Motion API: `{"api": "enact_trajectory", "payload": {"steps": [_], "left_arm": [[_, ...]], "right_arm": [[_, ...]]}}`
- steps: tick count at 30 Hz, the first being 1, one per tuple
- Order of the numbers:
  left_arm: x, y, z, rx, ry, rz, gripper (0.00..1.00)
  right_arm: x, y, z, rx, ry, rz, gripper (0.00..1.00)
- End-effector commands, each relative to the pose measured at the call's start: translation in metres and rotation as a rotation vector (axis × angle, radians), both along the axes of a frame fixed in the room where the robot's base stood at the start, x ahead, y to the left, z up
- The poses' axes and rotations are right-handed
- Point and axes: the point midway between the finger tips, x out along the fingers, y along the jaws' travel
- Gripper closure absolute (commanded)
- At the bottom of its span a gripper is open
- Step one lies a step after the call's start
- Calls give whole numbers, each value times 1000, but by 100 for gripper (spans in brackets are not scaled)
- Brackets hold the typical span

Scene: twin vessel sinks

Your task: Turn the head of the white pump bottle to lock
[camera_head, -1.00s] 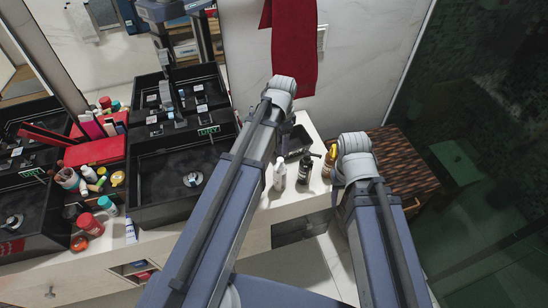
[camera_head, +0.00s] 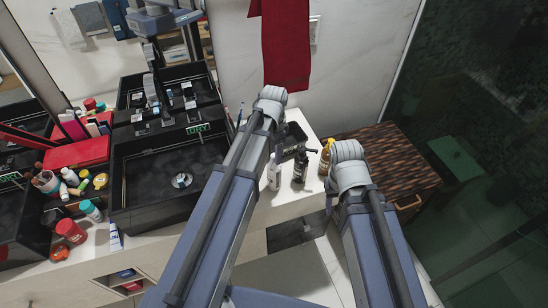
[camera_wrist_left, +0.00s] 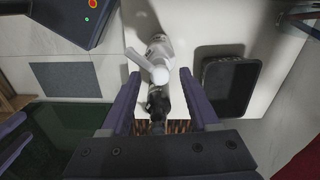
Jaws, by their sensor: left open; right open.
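The white pump bottle (camera_head: 274,178) stands upright on the white counter at the right end, just right of my left arm in the head view. In the left wrist view the white pump bottle (camera_wrist_left: 154,48) is seen from above, its spout pointing to the left. My left gripper (camera_wrist_left: 159,74) is open, with one finger on each side of the pump head and a gap on both sides. A black pump bottle (camera_head: 299,166) stands just right of the white one. It shows between the fingers nearer the palm (camera_wrist_left: 157,105).
A yellow bottle (camera_head: 325,158) stands right of the black one, close to my right wrist. A dark tray (camera_head: 293,133) lies behind the bottles and beside the left gripper (camera_wrist_left: 230,88). Black sinks (camera_head: 160,180) and a red box (camera_head: 78,153) are at left. A wooden cabinet (camera_head: 385,160) is at right.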

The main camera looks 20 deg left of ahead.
Motion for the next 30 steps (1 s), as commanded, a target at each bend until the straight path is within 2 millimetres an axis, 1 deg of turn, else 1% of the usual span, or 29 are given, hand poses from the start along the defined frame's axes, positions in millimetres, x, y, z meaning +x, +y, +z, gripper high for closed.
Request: {"api": "enact_trajectory", "payload": {"steps": [1, 8, 9, 25, 30], "left_arm": [[0, 0, -4, 0, 0, 0, 38], [0, 0, -2, 0, 0, 0, 38], [0, 0, -2, 0, 0, 0, 40], [0, 0, -2, 0, 0, 0, 99], [0, 0, -2, 0, 0, 0, 100]], "right_arm": [[0, 0, -3, 0, 0, 0, 50], [0, 0, -2, 0, 0, 0, 50], [0, 0, -2, 0, 0, 0, 50], [0, 0, -2, 0, 0, 0, 50], [0, 0, -2, 0, 0, 0, 50]]}}
